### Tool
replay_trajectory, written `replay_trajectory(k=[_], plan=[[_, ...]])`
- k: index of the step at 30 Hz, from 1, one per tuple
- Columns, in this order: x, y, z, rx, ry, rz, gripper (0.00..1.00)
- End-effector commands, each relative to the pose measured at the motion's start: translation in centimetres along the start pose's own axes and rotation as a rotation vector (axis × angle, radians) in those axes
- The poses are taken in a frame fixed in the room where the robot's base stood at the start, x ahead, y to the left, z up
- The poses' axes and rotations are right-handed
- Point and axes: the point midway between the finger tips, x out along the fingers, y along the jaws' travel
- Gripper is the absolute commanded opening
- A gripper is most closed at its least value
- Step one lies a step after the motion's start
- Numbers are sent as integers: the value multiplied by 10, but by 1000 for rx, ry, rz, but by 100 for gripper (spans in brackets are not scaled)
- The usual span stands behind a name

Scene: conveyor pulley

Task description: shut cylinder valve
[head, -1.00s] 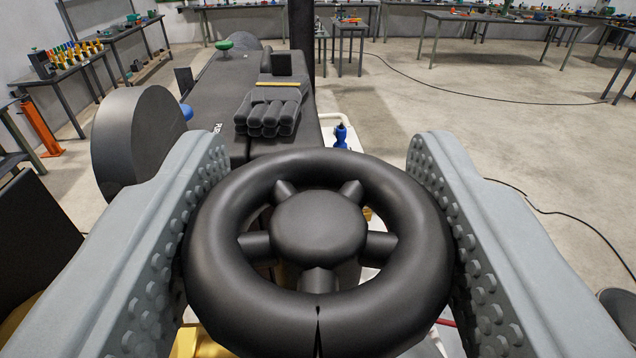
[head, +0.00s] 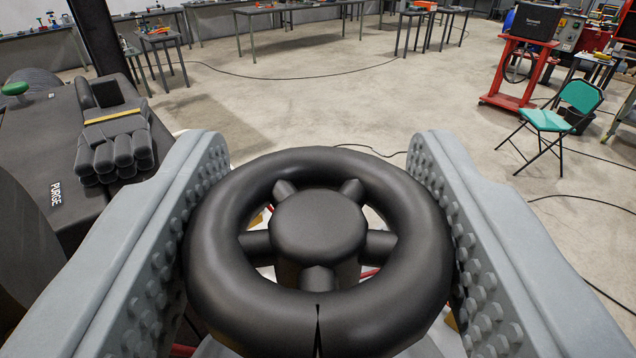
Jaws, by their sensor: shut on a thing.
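The cylinder valve's black handwheel (head: 215,288), with a round hub and several spokes, fills the lower middle of the head view. My gripper (head: 318,235) has its two grey studded jaws on the left and right sides of the wheel rim, shut on it. The valve body and cylinder under the wheel are mostly hidden by the wheel.
A green chair (head: 548,118) and a red cart (head: 515,75) stand at the back right. Cables cross the open floor (head: 310,110).

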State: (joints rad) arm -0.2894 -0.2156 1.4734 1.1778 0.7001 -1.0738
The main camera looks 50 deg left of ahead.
Motion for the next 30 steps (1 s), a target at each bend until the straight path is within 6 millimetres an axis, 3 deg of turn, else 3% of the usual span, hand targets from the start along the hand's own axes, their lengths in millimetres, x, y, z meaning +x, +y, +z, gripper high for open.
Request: replay_trajectory(k=[20,21,24,30], plan=[[0,0,0,0,0,72,27],[0,0,0,0,0,72,54],[0,0,0,0,0,72,72],[0,0,0,0,0,71,72]])
